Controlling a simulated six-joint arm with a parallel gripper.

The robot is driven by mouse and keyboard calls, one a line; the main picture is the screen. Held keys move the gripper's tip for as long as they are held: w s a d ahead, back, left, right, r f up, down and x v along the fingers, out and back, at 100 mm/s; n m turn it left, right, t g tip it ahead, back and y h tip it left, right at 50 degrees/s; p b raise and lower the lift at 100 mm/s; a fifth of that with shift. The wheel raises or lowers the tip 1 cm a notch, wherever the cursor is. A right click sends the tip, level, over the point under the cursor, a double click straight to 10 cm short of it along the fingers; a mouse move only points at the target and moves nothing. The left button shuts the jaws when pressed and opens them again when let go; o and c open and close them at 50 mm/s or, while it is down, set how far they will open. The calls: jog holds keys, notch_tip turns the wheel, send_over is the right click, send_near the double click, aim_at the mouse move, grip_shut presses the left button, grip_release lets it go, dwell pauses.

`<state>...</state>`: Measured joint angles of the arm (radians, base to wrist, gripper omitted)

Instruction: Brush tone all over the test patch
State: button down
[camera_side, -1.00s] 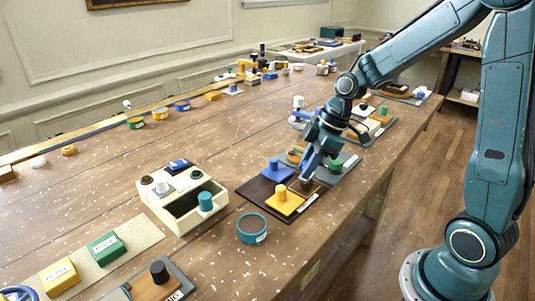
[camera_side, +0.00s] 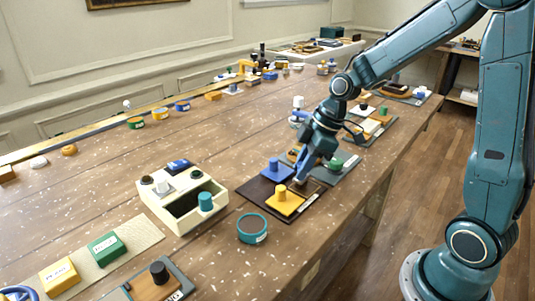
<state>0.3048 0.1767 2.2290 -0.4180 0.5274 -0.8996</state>
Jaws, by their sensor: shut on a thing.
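My gripper (camera_side: 302,178) points down over the far right part of a dark brown board (camera_side: 253,190). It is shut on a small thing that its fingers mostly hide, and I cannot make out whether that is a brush. On the board, a blue block with a knob (camera_side: 277,171) stands left of the gripper, and a yellow block with a knob (camera_side: 285,203) stands just in front of it. A brown patch (camera_side: 315,188) shows beside the fingertips; I cannot tell for sure that it is the test patch, or whether the held thing touches it.
A cream box (camera_side: 181,216) with a teal knob stands left of the board. A round teal tin (camera_side: 252,229) stands in front.

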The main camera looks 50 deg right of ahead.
jog(key=shift+s, duration=2.1)
jog(key=shift+w, duration=3.05)
jog(key=shift+s, duration=3.1)
jog(key=shift+a, duration=0.5)
jog(key=shift+w, duration=3.2)
jog(key=shift+s, duration=3.1)
jog(key=shift+w+r, duration=0.1)
jog(key=shift+w, duration=3.05)
notch_tip(320, 180, up, 8)
jog(key=shift+f, duration=0.25)
jog(key=shift+a, duration=0.15)
